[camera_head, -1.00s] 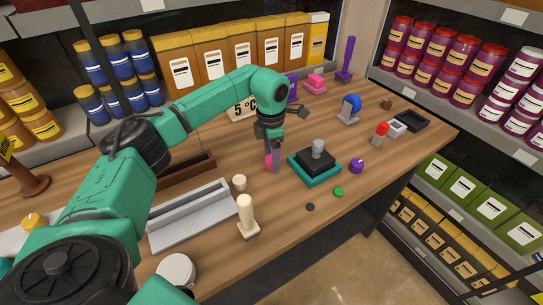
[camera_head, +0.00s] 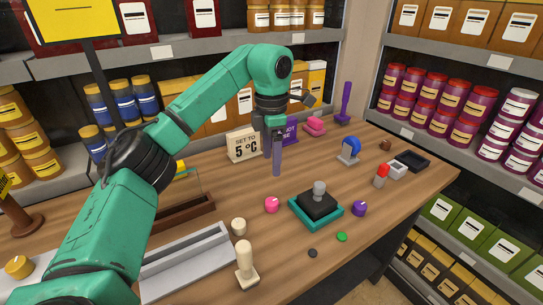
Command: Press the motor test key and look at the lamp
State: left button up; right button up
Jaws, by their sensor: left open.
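My left gripper (camera_head: 273,165) is open and points down, empty, above the wooden table and behind a pink knob (camera_head: 272,205). A teal base with a black block and grey knob (camera_head: 319,200) stands to its right. A blue dome on a light stand (camera_head: 349,149) is further right and back. A red-topped piece (camera_head: 382,175) stands next to a small white box (camera_head: 397,169). I cannot tell which of these is the motor test key or the lamp. My right gripper is out of view.
A grey tray (camera_head: 190,258), a cream peg (camera_head: 246,262) and a purple knob (camera_head: 359,208) occupy the front. Stocked shelves line the back and right.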

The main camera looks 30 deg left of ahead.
aim_at(341, 236)
jog(key=k+l, duration=0.5)
jog(key=k, duration=0.2)
jog(key=k+l, duration=0.5)
jog(key=k, duration=0.15)
